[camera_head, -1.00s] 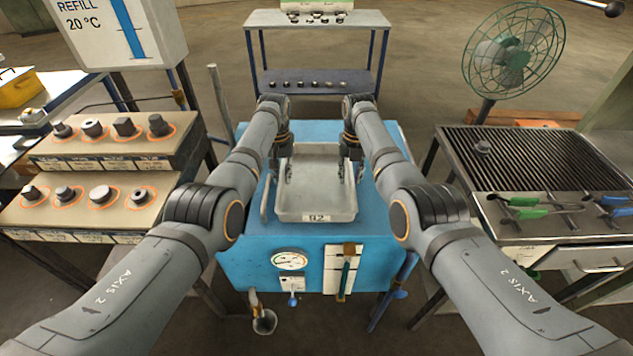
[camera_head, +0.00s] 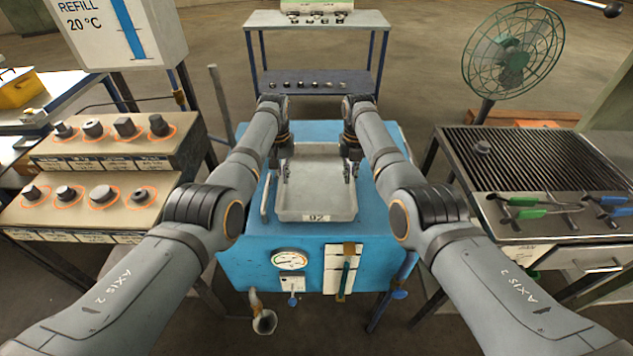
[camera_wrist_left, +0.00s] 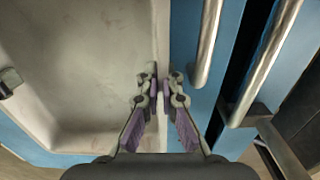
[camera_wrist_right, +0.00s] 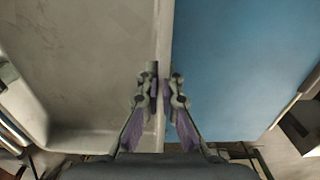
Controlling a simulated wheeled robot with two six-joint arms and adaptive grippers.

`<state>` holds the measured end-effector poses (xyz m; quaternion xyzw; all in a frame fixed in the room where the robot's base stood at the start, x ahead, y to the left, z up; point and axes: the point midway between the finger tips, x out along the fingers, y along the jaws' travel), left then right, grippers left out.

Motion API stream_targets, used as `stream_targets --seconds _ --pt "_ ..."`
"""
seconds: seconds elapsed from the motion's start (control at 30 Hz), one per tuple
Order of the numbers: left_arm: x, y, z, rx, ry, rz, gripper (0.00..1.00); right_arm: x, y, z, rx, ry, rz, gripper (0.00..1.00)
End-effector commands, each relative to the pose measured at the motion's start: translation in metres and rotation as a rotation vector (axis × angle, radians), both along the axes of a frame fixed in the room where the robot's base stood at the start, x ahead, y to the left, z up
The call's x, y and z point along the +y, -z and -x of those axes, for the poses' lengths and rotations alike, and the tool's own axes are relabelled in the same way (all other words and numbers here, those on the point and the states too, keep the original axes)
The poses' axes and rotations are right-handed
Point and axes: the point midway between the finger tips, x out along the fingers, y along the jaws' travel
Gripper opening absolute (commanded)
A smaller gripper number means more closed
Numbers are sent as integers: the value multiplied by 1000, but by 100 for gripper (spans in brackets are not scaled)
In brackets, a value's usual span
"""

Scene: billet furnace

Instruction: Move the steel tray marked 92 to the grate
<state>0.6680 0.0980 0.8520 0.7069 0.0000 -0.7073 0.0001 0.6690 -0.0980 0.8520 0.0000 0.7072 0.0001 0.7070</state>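The steel tray marked 92 (camera_head: 315,205) is an open, pale grey pan on top of the blue cabinet (camera_head: 245,250). It looks empty, and its label faces me. My left gripper (camera_head: 285,170) is at the tray's left side wall; in the left wrist view its fingers (camera_wrist_left: 163,85) are closed around the tray rim (camera_wrist_left: 162,40). My right gripper (camera_head: 350,170) is at the right side wall; in the right wrist view its fingers (camera_wrist_right: 162,85) are closed around that rim (camera_wrist_right: 163,35). The grate (camera_head: 540,158) is the dark barred top of the bench at right.
Green- and blue-handled tools (camera_head: 530,212) lie in front of the grate. A stepped stand (camera_head: 100,165) with several metal pieces is at left. A fan (camera_head: 513,52) stands behind the grate, and a shelf (camera_head: 318,60) at the back.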

Motion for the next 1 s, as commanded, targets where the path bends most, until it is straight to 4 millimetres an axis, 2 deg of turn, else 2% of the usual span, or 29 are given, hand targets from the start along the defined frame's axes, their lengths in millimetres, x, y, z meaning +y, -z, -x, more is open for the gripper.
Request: stream_targets --seconds 0.23,0.6,1.0 --pt "0 -8 -1 -2 -1 0 0 0 -9 -1 -1 0 0 0" --pt "0 -51 -1 -2 -1 -1 0 0 -52 0 -1 0 0 0" --pt "0 -51 -1 -2 -1 -1 0 0 -51 0 -1 0 1 0"
